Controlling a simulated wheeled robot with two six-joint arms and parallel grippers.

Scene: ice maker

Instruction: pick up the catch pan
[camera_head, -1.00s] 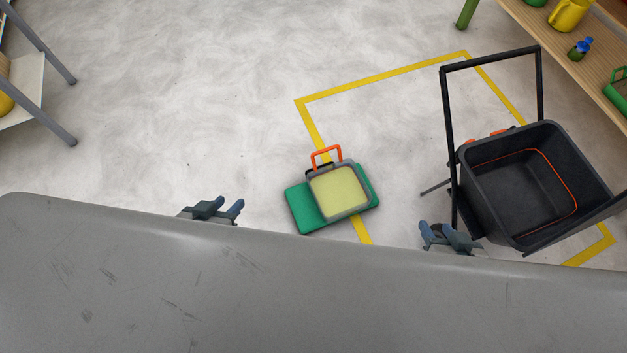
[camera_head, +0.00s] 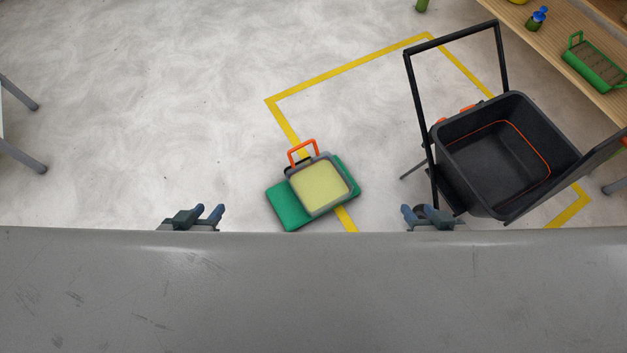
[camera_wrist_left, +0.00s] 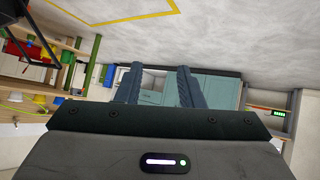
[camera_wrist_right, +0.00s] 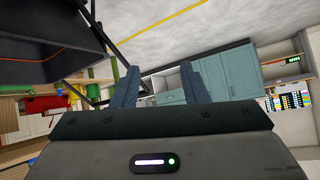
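The likely catch pan is a grey-rimmed pan (camera_head: 319,187) with a pale yellow inside and an orange handle, in the head view. It rests on a green pad (camera_head: 289,208) on the floor. My left gripper (camera_head: 212,212) is open and empty, to the left of the pad and apart from it. Its two fingers also show spread in the left wrist view (camera_wrist_left: 158,82). My right gripper (camera_head: 416,210) is open and empty, to the right of the pan, near the black bin. Its spread fingers show in the right wrist view (camera_wrist_right: 160,84).
A large black bin (camera_head: 474,168) with a tall frame handle stands on the right. A yellow floor line (camera_head: 345,70) passes under the pad. A wooden shelf (camera_head: 552,57) with green and blue items is at the upper right. The floor at the left is mostly clear.

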